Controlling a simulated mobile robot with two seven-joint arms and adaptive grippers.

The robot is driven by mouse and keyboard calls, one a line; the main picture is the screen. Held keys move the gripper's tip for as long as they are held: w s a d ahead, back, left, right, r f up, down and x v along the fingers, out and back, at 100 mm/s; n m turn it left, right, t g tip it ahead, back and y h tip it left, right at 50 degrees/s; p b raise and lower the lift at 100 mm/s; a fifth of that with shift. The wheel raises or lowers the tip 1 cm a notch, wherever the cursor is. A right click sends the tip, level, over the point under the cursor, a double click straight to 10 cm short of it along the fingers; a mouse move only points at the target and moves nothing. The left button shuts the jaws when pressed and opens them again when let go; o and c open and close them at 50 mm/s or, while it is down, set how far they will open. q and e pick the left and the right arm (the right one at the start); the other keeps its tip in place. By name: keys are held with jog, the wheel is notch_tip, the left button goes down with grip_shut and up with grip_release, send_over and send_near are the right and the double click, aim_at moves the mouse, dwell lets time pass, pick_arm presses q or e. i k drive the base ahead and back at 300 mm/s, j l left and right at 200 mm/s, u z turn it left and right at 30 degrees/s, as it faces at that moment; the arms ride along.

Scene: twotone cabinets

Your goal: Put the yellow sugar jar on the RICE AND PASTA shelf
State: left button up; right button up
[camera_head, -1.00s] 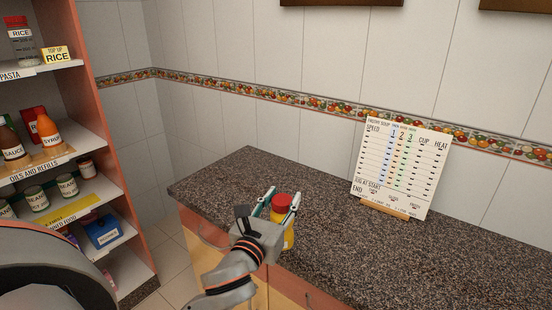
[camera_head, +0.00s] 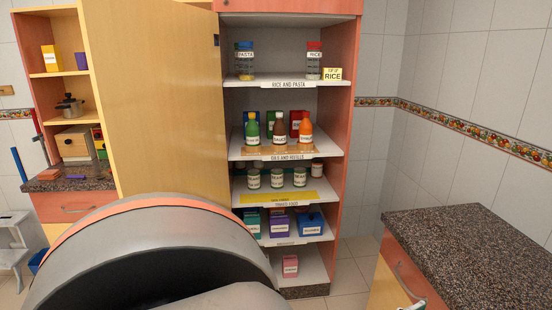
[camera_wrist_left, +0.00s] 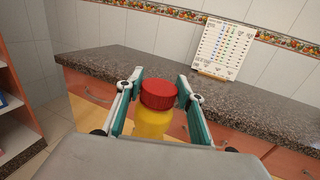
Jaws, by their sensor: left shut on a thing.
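The yellow sugar jar (camera_wrist_left: 152,123) with a red lid is upright between the fingers of my left gripper (camera_wrist_left: 159,82) in the left wrist view. The fingers are shut on it, and it is in front of the counter's edge. In the head view only a tip of this gripper shows at the bottom right edge, and the jar is hidden. The RICE AND PASTA shelf (camera_head: 289,84) is the top one in the open cabinet. A pasta jar (camera_head: 245,62) stands at its left and a rice jar (camera_head: 313,62) at its right. My right gripper is not in view.
A "top up rice" card (camera_head: 332,74) sits at the shelf's right end; the middle of the shelf is clear. Lower shelves hold bottles and cans. The open wooden door (camera_head: 160,90) stands left of the shelves. The speckled counter (camera_head: 470,250) is at the right.

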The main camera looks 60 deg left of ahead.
aim_at(280, 99)
jog(key=u, duration=1.35)
jog(key=i+u, duration=0.1)
jog(key=u, duration=0.6)
jog(key=i+l+u, duration=0.1)
jog(key=u, duration=0.25)
jog(key=i+l, duration=0.9)
jog(key=i, duration=0.1)
